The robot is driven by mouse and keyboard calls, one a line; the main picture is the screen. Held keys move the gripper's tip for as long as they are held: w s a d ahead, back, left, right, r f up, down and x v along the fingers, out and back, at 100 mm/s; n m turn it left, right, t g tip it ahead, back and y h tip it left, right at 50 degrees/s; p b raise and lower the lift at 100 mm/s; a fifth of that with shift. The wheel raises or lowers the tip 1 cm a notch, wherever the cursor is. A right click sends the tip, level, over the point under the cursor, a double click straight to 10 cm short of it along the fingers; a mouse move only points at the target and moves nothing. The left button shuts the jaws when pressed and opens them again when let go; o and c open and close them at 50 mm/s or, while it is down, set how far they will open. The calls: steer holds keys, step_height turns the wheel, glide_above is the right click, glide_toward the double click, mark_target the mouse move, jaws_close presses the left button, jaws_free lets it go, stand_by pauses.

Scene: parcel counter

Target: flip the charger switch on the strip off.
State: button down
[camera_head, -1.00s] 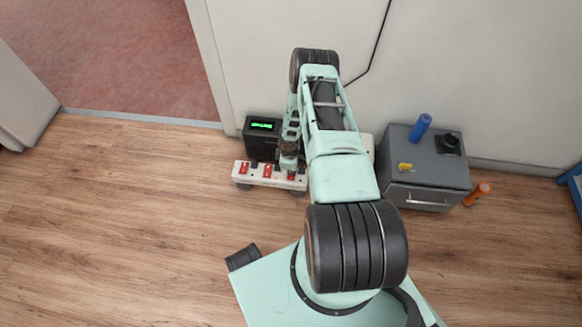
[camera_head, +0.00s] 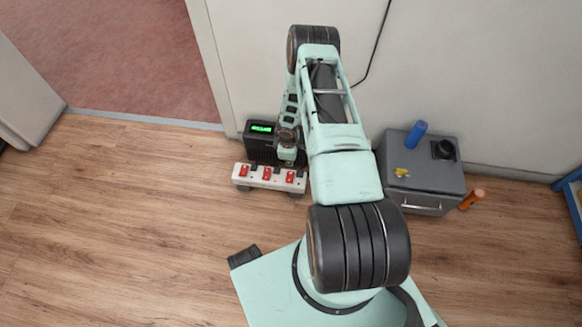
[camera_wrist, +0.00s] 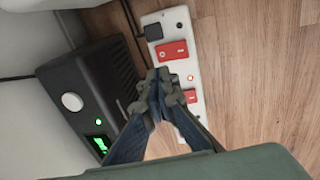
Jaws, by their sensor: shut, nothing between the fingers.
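The white power strip (camera_head: 259,183) lies on the floor in front of the black charger box (camera_head: 261,151) with a green display. It carries three red rocker switches, left (camera_head: 244,170), middle (camera_head: 267,174) and right (camera_head: 290,177). Which one feeds the charger I cannot tell. In the wrist view one red switch (camera_wrist: 171,51) is clear beside a dark plug (camera_wrist: 153,33). Another red switch (camera_wrist: 191,97) is partly hidden by my fingers, with a small lit orange lamp (camera_wrist: 190,77) nearby. My gripper (camera_wrist: 155,78) is shut and empty, its tips appearing over the strip's edge on the charger side.
A grey drawer box (camera_head: 425,177) stands to the right with a blue cylinder (camera_head: 414,134) and a yellow piece (camera_head: 400,172) on it. An orange cylinder (camera_head: 471,199) lies beside it. The wall is close behind; the wooden floor in front is open.

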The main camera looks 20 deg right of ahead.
steer(key=r, duration=0.3)
steer(key=r+p, duration=0.1)
steer(key=r, duration=0.1)
steer(key=shift+w+d+r, duration=0.15)
steer(key=shift+w+r, duration=0.1)
steer(key=shift+r, duration=0.1)
